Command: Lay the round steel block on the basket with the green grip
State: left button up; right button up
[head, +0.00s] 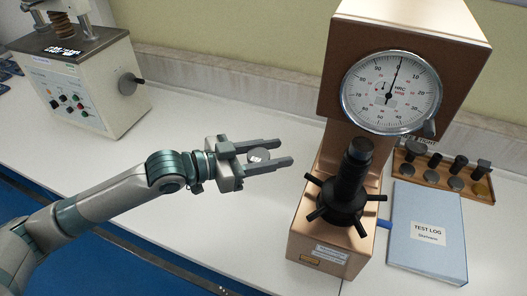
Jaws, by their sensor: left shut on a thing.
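My left gripper (279,153) reaches in from the left over the white bench. It is shut on a small round steel block (258,156), a grey disc held between its two fingers. The block appears to be held above the bench, left of the copper-coloured tester. No basket with a green grip shows in the head view. My right gripper is not in view.
The copper-coloured hardness tester (318,218) with a dial (391,92) and spoked handwheel stands right of my gripper. A cream tester (85,85) stands back left. A blue test log (427,252) and a wooden tray (432,178) lie at right. The bench between the testers is clear.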

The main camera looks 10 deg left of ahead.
pick_arm(q)
jog(key=shift+d, duration=0.3)
jog(key=shift+d+r, duration=0.15)
dwell(0.5)
notch_tip(320, 180, up, 5)
jog(key=w+a+n+t+y, duration=0.2)
jog(key=n+t+y, duration=0.2)
jog(key=n+t, duration=0.1)
jog(key=s+a+f+n+t+y, duration=0.1)
jog(key=a+f+n+y, duration=0.2)
jog(key=a+y, duration=0.2)
jog(key=a+f+n+t+y, duration=0.2)
jog(key=a+n+y, duration=0.2)
jog(key=a, duration=0.7)
jog(key=shift+s+a+f+y, duration=0.25)
jog(key=shift+s+f+y, duration=0.1)
jog(key=shift+f+y, duration=0.05)
